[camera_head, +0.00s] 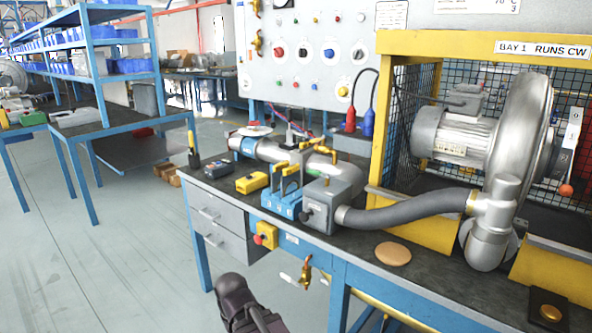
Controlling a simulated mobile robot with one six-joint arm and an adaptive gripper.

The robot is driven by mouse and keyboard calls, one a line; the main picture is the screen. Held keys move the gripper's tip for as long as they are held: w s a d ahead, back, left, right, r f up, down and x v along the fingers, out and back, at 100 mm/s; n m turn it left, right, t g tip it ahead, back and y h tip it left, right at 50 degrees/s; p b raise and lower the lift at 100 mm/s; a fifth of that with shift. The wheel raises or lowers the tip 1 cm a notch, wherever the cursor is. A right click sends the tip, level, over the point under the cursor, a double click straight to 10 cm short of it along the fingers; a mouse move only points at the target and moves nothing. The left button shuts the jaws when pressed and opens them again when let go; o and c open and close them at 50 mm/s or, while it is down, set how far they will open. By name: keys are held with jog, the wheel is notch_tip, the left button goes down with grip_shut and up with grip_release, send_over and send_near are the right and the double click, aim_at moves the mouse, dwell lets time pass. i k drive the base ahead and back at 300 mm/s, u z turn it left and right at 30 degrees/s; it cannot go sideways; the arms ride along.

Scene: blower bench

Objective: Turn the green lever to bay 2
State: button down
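I cannot make out a green lever in this view. A lever with an orange-red ball end (566,190) hangs below a pale plate at the right edge, beside the blower (520,130). A sign (542,50) on the yellow cage reads "BAY 1 RUNS CW"; no bay 2 label is readable. A grey box with a dark knob (333,200) sits on the bench, joined to the blower by a grey hose (410,214). My gripper (245,305) appears as a dark shape at the bottom, in front of the bench and apart from it. Its fingers cannot be made out.
Yellow and blue blocks (251,182) and a silver pipe (270,150) crowd the bench's left part. A tan disc (393,254) lies near the front edge. A brass valve (305,272) and yellow switch box (266,235) stick out in front. Floor at left is clear.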

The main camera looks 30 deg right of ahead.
aim_at(312, 171)
jog(key=u, duration=0.3)
jog(key=k, duration=1.2)
jog(key=z, duration=0.8)
jog(key=i, duration=1.05)
jog(key=z, duration=0.05)
